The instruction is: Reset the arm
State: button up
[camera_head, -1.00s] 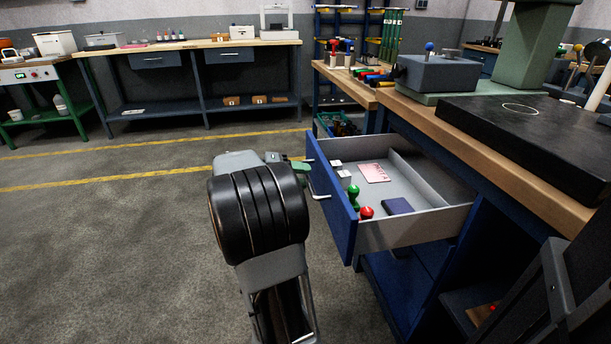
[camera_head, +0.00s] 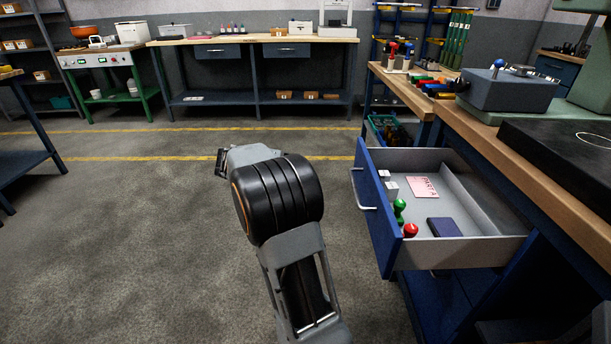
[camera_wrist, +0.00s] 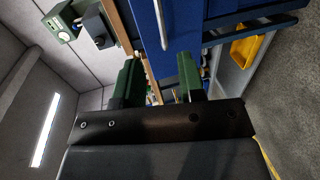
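My arm stands in the middle of the head view, left of the open drawer. My gripper (camera_head: 221,162) is at its far end, over open floor and apart from the drawer handle (camera_head: 363,192); its fingers are hard to make out there. In the wrist view my gripper (camera_wrist: 158,76) shows two green fingers spread apart, with nothing held between them. The blue-fronted drawer (camera_head: 377,208) stands pulled out. It holds a pink card (camera_head: 423,187), a green stamp (camera_head: 399,210), a red-topped stamp (camera_head: 410,230), a dark blue box (camera_head: 443,227) and small white boxes.
The workbench (camera_head: 540,163) above the drawer carries a grey-blue block (camera_head: 508,92) and a black plate (camera_head: 563,153). A back bench (camera_head: 260,40) and a green-legged table (camera_head: 95,57) stand far off. The floor (camera_head: 130,240) left of my arm is clear.

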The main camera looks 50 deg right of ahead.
dwell(0.4)
jog(key=s+a+r+n+t+y+p, duration=0.2)
jog(key=a+r+n+t+y+p, duration=0.1)
jog(key=a+r+t+p, duration=0.2)
jog(key=s+a+r+n+t+y+p, duration=0.2)
jog(key=a+r+p, duration=0.8)
jog(key=p, duration=0.5)
jog(key=s+a+r+n+t+y+p, duration=0.3)
jog(key=a+r+t+y+p, duration=0.3)
jog(key=a+p, duration=0.5)
jog(key=shift+a+r+n+t, duration=0.35)
jog(key=shift+r+n+t, duration=0.35)
jog(key=shift+t, duration=0.2)
jog(key=shift+d, duration=0.15)
